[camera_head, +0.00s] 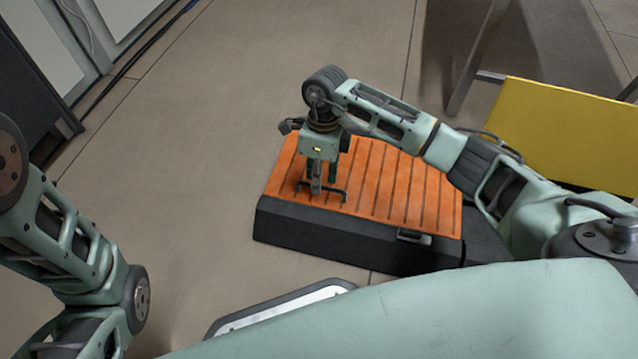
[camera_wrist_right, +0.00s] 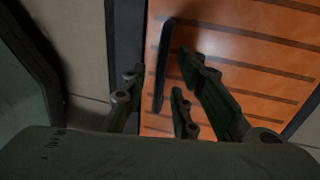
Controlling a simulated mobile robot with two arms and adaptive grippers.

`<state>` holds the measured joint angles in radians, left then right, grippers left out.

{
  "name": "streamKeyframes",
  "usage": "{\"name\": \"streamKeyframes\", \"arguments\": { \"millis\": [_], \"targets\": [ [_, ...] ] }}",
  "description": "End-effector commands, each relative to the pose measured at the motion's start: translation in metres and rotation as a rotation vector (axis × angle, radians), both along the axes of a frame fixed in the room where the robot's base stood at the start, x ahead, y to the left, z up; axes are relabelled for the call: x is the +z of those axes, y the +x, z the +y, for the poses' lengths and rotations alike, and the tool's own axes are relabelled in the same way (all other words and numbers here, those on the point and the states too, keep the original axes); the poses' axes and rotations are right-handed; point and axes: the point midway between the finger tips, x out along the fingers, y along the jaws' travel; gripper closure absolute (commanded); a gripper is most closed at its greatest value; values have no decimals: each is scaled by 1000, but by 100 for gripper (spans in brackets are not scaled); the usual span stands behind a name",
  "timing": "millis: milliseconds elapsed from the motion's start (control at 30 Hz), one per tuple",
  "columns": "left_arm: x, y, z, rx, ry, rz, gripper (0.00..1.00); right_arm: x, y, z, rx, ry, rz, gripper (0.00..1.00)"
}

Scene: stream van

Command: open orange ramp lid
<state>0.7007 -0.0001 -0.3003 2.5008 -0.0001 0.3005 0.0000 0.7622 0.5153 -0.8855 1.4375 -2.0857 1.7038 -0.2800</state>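The orange ramp lid (camera_head: 390,190) lies flat on a black box (camera_head: 330,235) on the floor, with dark slots running across it. A dark bar handle (camera_head: 335,190) is on the lid's left front part. My right gripper (camera_head: 318,188) points down at the handle from above. In the right wrist view the handle (camera_wrist_right: 163,65) lies between the spread fingers of the right gripper (camera_wrist_right: 165,85), with gaps to both sides. The lid (camera_wrist_right: 235,60) fills much of that view. My left gripper is outside the frames; only the left arm shows.
A yellow panel (camera_head: 565,135) stands behind the box at the right. A metal leg (camera_head: 480,55) stands at the back. A dark cabinet (camera_head: 30,80) is at the upper left. The floor left of the box is clear.

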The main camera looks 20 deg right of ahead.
Motion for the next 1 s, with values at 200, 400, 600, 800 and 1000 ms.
{"name": "streamKeyframes", "arguments": {
  "millis": [200, 400, 600, 800, 1000],
  "targets": [
    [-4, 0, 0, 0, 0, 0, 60, -5, -1, 1, 0, 0, -1, 73],
    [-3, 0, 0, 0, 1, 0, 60, -5, -1, 1, 0, 1, -1, 82],
    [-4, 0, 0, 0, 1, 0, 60, -5, -1, 1, 0, 1, -1, 100],
    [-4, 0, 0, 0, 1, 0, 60, -5, -1, 1, 1, 1, 2, 100],
    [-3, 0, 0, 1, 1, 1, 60, -5, -2, 2, 2, 2, 2, 100]
  ]
}}
